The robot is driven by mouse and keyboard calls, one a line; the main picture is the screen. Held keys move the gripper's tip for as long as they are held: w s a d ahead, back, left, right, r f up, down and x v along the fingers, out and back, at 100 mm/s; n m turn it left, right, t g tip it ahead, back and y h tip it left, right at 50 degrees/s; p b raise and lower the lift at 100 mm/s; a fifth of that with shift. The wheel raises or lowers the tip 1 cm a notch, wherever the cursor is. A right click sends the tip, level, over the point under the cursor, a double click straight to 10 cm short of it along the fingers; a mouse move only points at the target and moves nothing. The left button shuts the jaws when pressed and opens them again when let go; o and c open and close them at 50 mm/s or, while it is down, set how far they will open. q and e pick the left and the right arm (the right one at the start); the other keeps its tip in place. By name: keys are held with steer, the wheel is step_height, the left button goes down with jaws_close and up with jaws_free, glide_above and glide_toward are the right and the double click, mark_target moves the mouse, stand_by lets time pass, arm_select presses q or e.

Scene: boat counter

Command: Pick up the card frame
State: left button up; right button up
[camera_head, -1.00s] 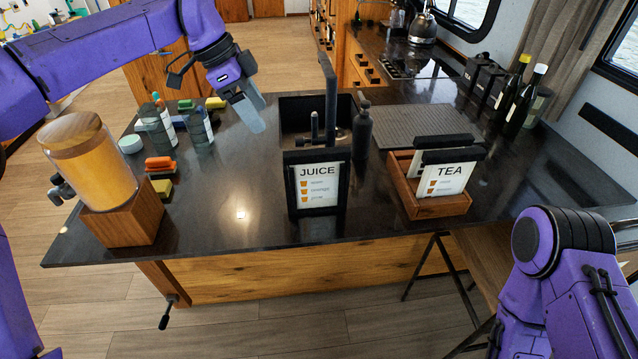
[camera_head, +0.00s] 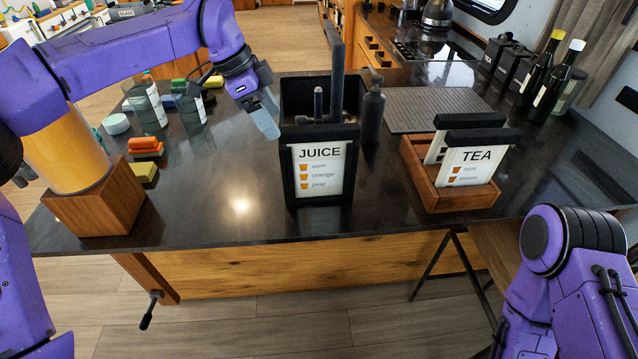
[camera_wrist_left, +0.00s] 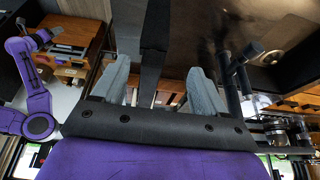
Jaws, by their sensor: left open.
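A black card frame with a white JUICE card (camera_head: 320,173) stands upright near the front middle of the counter. Two more black-topped frames, the front one with a TEA card (camera_head: 468,168), stand in a wooden box (camera_head: 465,198) to the right. My left gripper (camera_head: 264,115) is above the counter, just left of and behind the top of the JUICE frame. In the left wrist view its two grey fingers (camera_wrist_left: 160,88) are apart. A dark upright bar shows between them; I cannot tell what it is. My right gripper is out of view.
A sink with a dark tap (camera_head: 337,80) and a black bottle (camera_head: 373,108) are behind the JUICE frame. A juice dispenser (camera_head: 66,150) on a wooden block, sponges (camera_head: 145,146) and clear bottles stand at left. The counter's front left-middle is bare.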

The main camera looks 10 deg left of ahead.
mark_target(285, 143)
arm_select(q)
steer(key=p+x, duration=0.1)
steer(key=x, duration=0.1)
steer(key=p+x, duration=0.1)
steer(key=x, duration=0.1)
steer(key=s+p+x, duration=0.1)
steer(key=x, duration=0.2)
steer(key=shift+d+f, duration=0.1)
steer(key=shift+f, duration=0.05)
jaws_close()
steer(key=shift+w, duration=0.15)
